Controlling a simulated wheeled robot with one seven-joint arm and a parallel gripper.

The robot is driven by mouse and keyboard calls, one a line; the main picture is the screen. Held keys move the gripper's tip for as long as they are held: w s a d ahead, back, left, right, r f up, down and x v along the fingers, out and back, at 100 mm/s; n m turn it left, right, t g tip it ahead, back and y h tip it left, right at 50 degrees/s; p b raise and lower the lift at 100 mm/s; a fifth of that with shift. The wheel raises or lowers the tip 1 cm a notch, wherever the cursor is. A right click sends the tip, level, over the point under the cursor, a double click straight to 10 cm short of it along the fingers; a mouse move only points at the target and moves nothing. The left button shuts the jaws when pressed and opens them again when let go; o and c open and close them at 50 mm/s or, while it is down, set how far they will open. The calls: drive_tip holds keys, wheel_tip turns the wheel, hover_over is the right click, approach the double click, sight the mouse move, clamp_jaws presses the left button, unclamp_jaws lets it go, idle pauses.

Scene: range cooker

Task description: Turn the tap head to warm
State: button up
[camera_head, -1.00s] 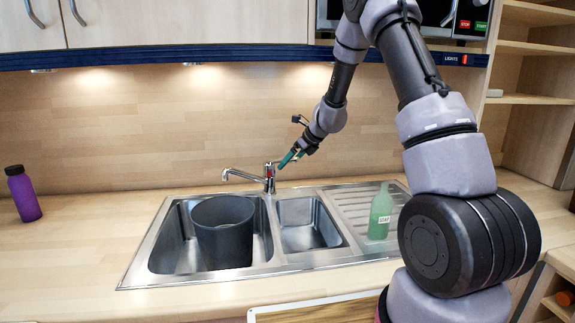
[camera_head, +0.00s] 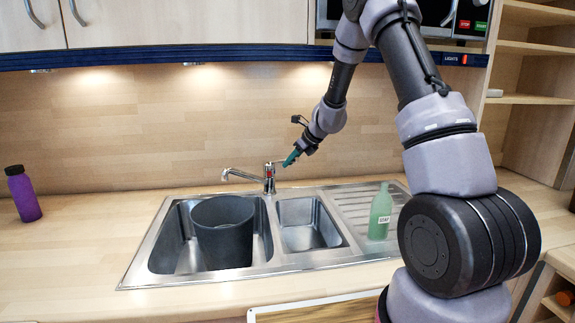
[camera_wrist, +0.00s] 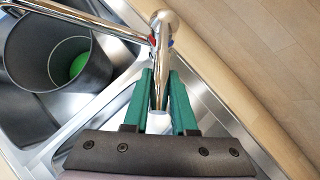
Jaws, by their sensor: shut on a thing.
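The chrome tap (camera_head: 269,180) stands behind the sink, with its spout pointing left over the large basin. In the wrist view the tap head (camera_wrist: 163,24) has a small red and blue mark, and its lever (camera_wrist: 159,92) runs towards me between the green fingers. My gripper (camera_head: 286,163) is at the right of the tap head. In the wrist view my gripper (camera_wrist: 160,82) is shut on the lever, one finger on each side. The exact finger contact is hard to see in the head view.
A dark pot (camera_head: 223,232) stands in the left basin, with something green (camera_wrist: 78,65) inside. The small basin (camera_head: 304,224) looks empty. A green soap bottle (camera_head: 381,212) stands on the drainboard (camera_head: 350,205). A purple bottle (camera_head: 24,196) is far left. The wall is close behind the tap.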

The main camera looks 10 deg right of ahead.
drive_tip(key=shift+o, duration=0.2)
drive_tip(key=shift+s+a+f, duration=0.2)
drive_tip(key=shift+s+a, duration=0.1)
drive_tip(key=o, duration=1.5)
drive_tip(key=shift+v, duration=3.5)
drive_tip(key=shift+d, duration=0.1)
